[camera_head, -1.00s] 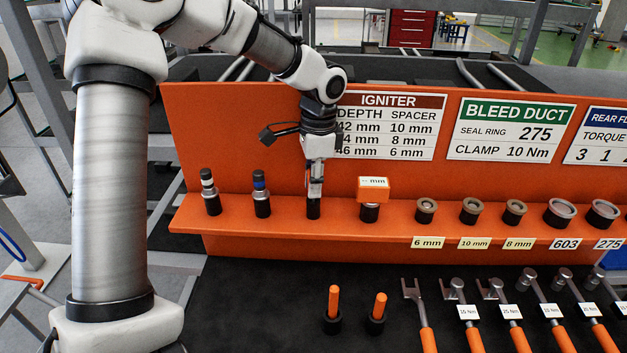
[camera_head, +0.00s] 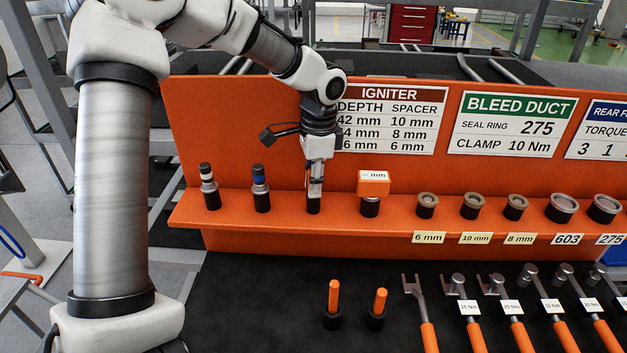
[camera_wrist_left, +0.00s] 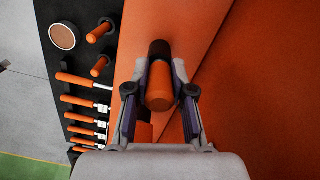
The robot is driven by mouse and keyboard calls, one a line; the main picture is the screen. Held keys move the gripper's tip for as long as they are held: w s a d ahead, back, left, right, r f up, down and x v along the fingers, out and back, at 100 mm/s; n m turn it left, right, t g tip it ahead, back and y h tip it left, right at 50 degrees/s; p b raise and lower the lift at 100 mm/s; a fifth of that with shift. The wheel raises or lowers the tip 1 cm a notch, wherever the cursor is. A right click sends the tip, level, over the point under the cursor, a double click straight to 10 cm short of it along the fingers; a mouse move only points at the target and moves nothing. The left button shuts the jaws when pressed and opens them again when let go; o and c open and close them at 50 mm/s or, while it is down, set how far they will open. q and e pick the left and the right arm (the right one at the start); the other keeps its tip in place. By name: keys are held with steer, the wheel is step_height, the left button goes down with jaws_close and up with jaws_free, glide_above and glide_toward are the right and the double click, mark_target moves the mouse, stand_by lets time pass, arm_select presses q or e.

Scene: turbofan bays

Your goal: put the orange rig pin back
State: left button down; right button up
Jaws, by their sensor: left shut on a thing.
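My left gripper (camera_head: 315,192) points down at the orange shelf, over a black holder (camera_head: 313,207). In the left wrist view my left gripper (camera_wrist_left: 159,100) is shut on an orange pin (camera_wrist_left: 160,88), one finger on each side. The dark holder (camera_wrist_left: 159,48) shows just beyond the pin in that view. The fingers hide much of the pin in the head view, and I cannot tell how deep it sits. Two other orange pins (camera_head: 334,295) (camera_head: 381,300) stand upright in black holders on the dark mat. My right gripper is not in view.
To the left on the shelf (camera_head: 290,225) stand a white-banded plug (camera_head: 208,185) and a blue-banded one (camera_head: 260,188). Close right is an orange gauge (camera_head: 373,184) in a holder, then several rings (camera_head: 427,206). Orange-handled wrenches (camera_head: 428,335) lie in front. The upright sign panel (camera_head: 230,130) rises behind.

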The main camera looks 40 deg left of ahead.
arm_select(q)
steer(key=shift+f, duration=0.1)
steer(key=c, duration=0.9)
jaws_free()
steer(key=r, duration=1.2)
steer(key=shift+w+d, duration=0.15)
steer(key=shift+w, duration=0.25)
